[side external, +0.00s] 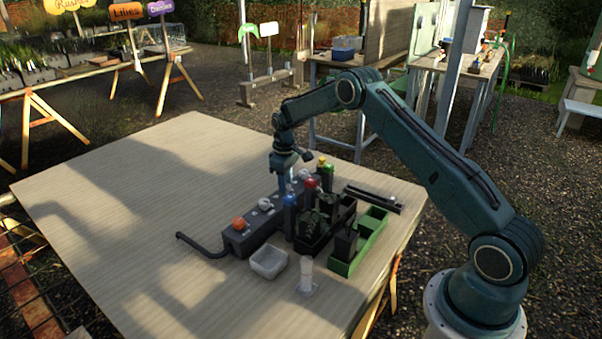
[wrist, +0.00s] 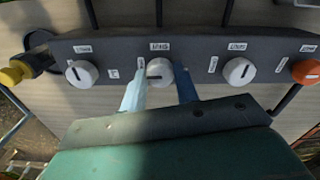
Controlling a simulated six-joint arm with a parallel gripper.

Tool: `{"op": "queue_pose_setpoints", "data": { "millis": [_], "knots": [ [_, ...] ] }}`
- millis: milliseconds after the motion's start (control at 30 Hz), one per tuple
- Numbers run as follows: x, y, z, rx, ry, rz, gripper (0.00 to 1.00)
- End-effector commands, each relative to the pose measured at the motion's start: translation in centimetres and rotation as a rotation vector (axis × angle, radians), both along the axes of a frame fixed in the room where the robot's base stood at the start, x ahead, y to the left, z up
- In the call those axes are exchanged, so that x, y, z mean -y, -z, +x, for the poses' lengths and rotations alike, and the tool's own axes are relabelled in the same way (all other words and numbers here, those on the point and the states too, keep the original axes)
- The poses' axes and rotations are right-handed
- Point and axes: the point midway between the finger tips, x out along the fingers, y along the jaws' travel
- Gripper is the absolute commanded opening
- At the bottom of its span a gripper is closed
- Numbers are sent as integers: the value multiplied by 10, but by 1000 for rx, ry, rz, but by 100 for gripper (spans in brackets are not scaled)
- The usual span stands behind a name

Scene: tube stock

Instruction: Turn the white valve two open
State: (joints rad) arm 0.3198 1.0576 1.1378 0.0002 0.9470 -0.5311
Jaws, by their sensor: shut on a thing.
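A grey valve box (side external: 238,241) lies on the table with a row of round knobs on top. In the wrist view the grey panel (wrist: 115,48) shows a white knob (wrist: 82,73) at left, a middle white knob (wrist: 160,70), another white knob (wrist: 239,71) and an orange knob (wrist: 305,71) at right. My gripper (wrist: 160,90) is shut on the middle white knob, one finger on each side. That knob's dark mark lies roughly across the picture. The small labels are too blurred to read surely. In the side view my gripper (side external: 283,183) hides the held knob.
Blue, red and yellow tops rise beside my gripper. A black hose (side external: 200,250) leaves the box. The table's left is clear.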

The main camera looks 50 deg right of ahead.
Motion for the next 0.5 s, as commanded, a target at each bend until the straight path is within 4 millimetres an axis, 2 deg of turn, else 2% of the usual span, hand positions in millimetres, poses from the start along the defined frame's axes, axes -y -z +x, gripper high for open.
{"op": "queue_pose_setpoints", "data": {
  "millis": [100,133,200,233,500],
  "knots": [
    [0,-2,1,3,-2,0,8],
    [0,-2,1,3,-2,0,36],
    [0,-1,1,3,-1,0,50],
    [0,-1,1,2,-1,-1,52],
    [0,-1,0,1,0,-1,52]
  ]
}}
